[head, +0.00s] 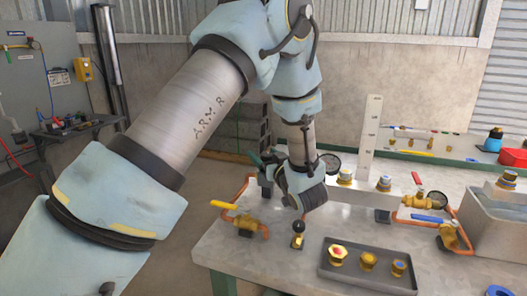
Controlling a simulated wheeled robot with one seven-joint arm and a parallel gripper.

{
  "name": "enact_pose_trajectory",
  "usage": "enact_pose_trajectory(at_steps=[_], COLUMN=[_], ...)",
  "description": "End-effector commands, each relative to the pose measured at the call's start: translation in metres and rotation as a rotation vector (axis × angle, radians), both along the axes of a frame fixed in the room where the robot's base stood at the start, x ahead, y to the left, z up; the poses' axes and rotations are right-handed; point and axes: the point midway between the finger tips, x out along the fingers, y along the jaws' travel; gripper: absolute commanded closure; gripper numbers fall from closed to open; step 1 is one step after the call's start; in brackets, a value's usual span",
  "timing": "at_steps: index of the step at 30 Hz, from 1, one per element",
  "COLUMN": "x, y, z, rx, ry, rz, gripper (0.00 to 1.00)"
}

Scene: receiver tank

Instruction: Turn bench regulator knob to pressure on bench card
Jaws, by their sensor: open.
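My gripper (303,203) hangs over the grey bench (235,250), left of its middle. It is open, and its fingertips are hard to make out. A brass piece with a black ball top (298,235) stands on the bench just below it, apparently apart from it. A round dark gauge (331,163) sits behind and right of the gripper, partly hidden by my wrist. Which piece is the regulator knob I cannot tell. A white upright board (370,135) has small marks; no bench card can be read.
A dark tray (340,278) with three brass fittings lies at the front. A yellow-handled valve (245,224) on copper pipe is left of the gripper. Red- and blue-handled valves (420,201) and a grey bin (485,225) are at right. Bare bench lies front left.

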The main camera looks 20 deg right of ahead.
Motion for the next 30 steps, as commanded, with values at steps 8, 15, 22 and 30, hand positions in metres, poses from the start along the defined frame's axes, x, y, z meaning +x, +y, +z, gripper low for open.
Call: enact_pose_trajectory(at_steps=[8,15,22,30], x=[0.0075,0.0073,0.0072,0.0071], y=[0.0003,0.0003,0.0003,0.0004], z=[-0.0001,-0.0001,-0.0001,-0.0001], rx=[-0.001,-0.001,-0.001,-0.001], ry=[0.0,0.0,0.0,0.0], rz=[0.0,0.0,0.0,0.0], gripper=[0.22,0.38,0.64,0.94])
